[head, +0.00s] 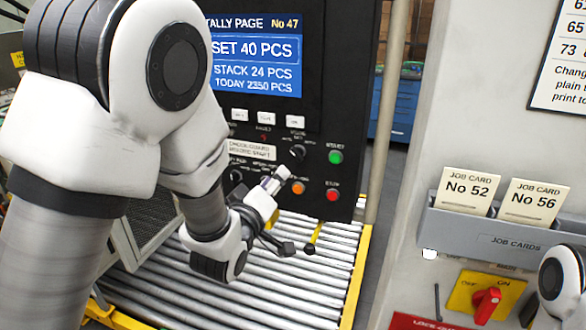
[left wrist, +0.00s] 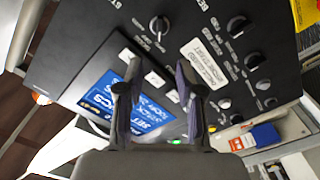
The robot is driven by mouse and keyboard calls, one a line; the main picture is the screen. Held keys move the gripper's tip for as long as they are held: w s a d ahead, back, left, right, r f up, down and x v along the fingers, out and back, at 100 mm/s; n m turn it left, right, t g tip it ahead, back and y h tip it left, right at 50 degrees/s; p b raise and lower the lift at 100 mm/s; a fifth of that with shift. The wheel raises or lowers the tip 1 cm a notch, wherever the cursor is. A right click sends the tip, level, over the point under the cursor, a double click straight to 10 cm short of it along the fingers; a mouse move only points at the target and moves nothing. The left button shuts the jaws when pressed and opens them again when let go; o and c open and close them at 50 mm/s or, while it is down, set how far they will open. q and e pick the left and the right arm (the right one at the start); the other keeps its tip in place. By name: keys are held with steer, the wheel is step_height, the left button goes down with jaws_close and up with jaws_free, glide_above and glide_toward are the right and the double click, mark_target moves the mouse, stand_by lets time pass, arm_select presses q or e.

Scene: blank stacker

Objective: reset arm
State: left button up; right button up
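My left gripper (head: 291,240) is in front of the lower part of the black control panel (head: 350,110), over the roller conveyor (head: 300,285). In the left wrist view its two fingers (left wrist: 157,72) stand apart with nothing between them, so it is open and empty. Beyond them the panel (left wrist: 110,40) fills much of that view, with knobs, white buttons and the blue screen (left wrist: 112,103). I cannot tell any contact with the panel. My right gripper is not in view; only a bit of my right arm shows at the right edge of the head view.
The panel has a green button (head: 335,157) and a red button (head: 333,195). To the right, a grey holder (head: 480,234) carries job cards No 52 (head: 467,191) and No 56 (head: 533,202). Below it is a red switch (head: 487,302) on a yellow plate.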

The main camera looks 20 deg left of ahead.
arm_select(q)
steer(key=shift+f, duration=0.1)
steer(key=s+a+f+g, duration=0.1)
steer(key=s+f+g, duration=0.25)
steer(key=f, duration=0.75)
steer(key=s+a+f+g+b, duration=0.15)
steer(key=s+f, duration=0.25)
steer(key=f, duration=0.7)
steer(key=s+a+f+g, duration=0.1)
steer(key=s+f+g, duration=0.3)
steer(key=f, duration=0.7)
steer(key=s+f+m+g, duration=0.4)
steer(key=s+f, duration=0.1)
steer(key=s, duration=0.6)
steer(key=s+f+m+g, duration=0.4)
steer(key=s+f+g, duration=0.1)
steer(key=s, duration=0.6)
steer(key=shift+s+f+y, duration=0.15)
steer(key=shift+f+y, duration=0.15)
steer(key=shift+f, duration=0.4)
steer(key=shift+a, duration=0.1)
